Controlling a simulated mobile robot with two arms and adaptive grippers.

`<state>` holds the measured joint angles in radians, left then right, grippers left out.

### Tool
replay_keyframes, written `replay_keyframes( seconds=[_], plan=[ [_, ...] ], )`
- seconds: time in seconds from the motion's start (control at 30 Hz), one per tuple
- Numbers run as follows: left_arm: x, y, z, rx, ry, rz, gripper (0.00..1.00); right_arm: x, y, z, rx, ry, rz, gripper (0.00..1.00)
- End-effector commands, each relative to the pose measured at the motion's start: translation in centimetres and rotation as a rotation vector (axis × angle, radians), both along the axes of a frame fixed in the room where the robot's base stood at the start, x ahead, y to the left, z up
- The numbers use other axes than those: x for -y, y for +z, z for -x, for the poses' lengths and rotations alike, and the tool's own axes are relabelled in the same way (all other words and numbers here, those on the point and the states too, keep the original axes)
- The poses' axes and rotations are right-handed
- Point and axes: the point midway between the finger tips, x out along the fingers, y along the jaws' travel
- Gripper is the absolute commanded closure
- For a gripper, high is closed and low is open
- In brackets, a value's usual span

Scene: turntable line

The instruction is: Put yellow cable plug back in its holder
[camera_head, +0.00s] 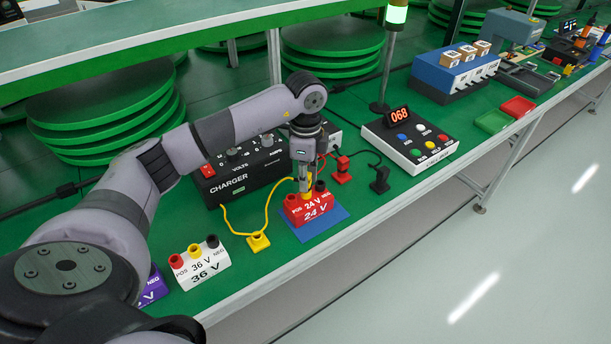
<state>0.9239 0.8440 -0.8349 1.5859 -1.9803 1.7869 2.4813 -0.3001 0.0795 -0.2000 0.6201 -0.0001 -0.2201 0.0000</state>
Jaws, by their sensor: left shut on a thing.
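My left gripper (304,188) points straight down over the red 24 V block (312,212). It is shut on the yellow plug (308,182), which is mostly hidden by the fingers. The plug is at the top middle of the block; I cannot tell if it sits in a socket or just above it. The yellow cable (267,206) runs from the charger (240,175) in a loop up to the gripper. The yellow holder (258,243) stands on the bench left of the block, with the cable passing close behind it. My right gripper is out of view.
The red 24 V block stands on a blue mat (328,229). A white 36 V block (200,264) is to the left. A red holder (342,170) and a black holder (380,180) are to the right. A button box (410,142) stands further right.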

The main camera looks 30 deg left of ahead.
Motion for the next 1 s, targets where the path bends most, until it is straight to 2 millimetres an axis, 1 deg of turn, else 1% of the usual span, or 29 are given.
replay_keyframes(
  seconds=[0.6,1.0],
  plan=[
    [-0.01,-0.81,0.01,0.000,0.000,0.000,1.00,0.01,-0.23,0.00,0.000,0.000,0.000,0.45],
    [0.00,-0.79,0.01,0.000,0.000,0.000,1.00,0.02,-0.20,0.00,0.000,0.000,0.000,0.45]
  ],
)
